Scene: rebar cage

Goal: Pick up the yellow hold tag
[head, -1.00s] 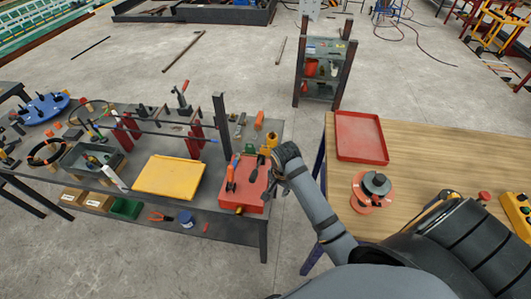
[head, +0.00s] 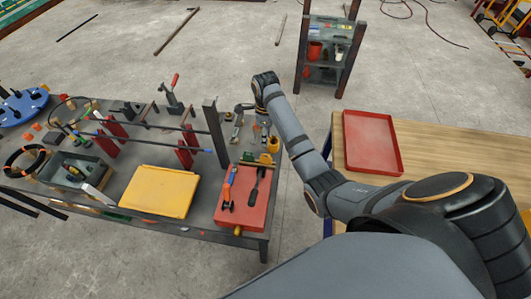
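I cannot make out the yellow hold tag for certain in the head view. A flat yellow tray (head: 158,191) lies on the grey workbench (head: 205,222), and a small yellow cup (head: 272,145) stands near the bench's right edge. My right gripper (head: 260,113) is over the back right corner of the bench, largely hidden by my own wrist, so its fingers do not show clearly. I cannot see anything held in it. My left gripper is out of view.
A red tray with tools (head: 246,203) lies at the bench's front right. A dark upright post (head: 214,135) stands left of my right gripper. An empty red tray (head: 371,142) lies on the wooden table (head: 437,148). A small shelf (head: 327,58) stands behind.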

